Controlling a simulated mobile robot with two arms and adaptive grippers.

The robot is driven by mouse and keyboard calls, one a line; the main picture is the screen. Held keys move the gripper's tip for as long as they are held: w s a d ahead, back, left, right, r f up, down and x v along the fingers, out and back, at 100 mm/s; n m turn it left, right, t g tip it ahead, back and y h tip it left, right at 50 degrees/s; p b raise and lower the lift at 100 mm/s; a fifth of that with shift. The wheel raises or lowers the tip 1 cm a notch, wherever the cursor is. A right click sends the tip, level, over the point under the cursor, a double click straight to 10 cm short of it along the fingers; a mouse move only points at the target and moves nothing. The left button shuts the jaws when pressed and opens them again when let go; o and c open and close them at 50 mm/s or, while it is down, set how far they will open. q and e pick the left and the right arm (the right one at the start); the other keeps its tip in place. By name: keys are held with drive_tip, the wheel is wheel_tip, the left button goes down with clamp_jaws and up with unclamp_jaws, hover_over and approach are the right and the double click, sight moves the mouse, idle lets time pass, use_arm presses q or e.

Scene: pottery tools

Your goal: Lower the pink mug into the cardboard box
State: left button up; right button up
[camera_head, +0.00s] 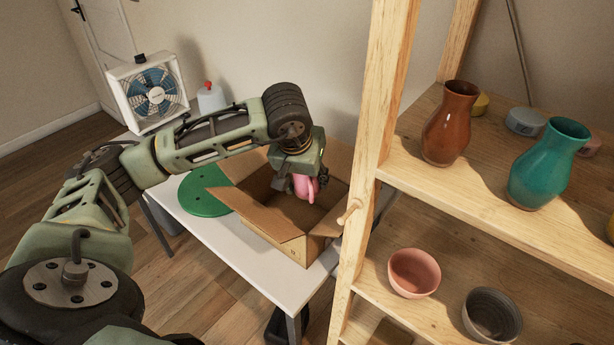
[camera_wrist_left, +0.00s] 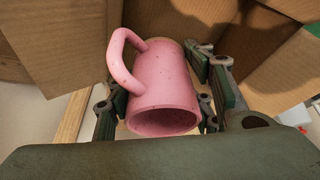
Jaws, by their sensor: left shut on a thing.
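The pink mug (camera_head: 305,187) is held by my left gripper (camera_head: 299,180) over the open cardboard box (camera_head: 263,215). In the left wrist view, the fingers of my left gripper (camera_wrist_left: 166,108) lie on both sides of the pink mug (camera_wrist_left: 165,85), with its handle toward the upper left. The mug's open rim faces the wrist camera. The cardboard box (camera_wrist_left: 60,45) surrounds the mug in that view. I cannot tell whether the mug touches the box floor. My right gripper is not in view.
The box stands on a white table (camera_head: 250,262) beside a green disc (camera_head: 205,190). A wooden shelf post (camera_head: 372,140) rises close to the right of the box. The shelf holds a brown vase (camera_head: 449,125), a teal vase (camera_head: 547,165) and bowls. A fan (camera_head: 152,92) stands behind.

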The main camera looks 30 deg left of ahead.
sight(307, 195)
use_arm(q)
drive_tip(key=shift+f+b, duration=2.5)
drive_tip(key=shift+f, duration=0.35)
wheel_tip(307, 195, down, 5)
drive_tip(key=b, duration=0.4)
drive_tip(key=shift+a+r, duration=0.1)
drive_tip(key=shift+r, duration=0.1)
drive_tip(key=shift+f+b, duration=0.6)
drive_tip(key=shift+b, duration=0.05)
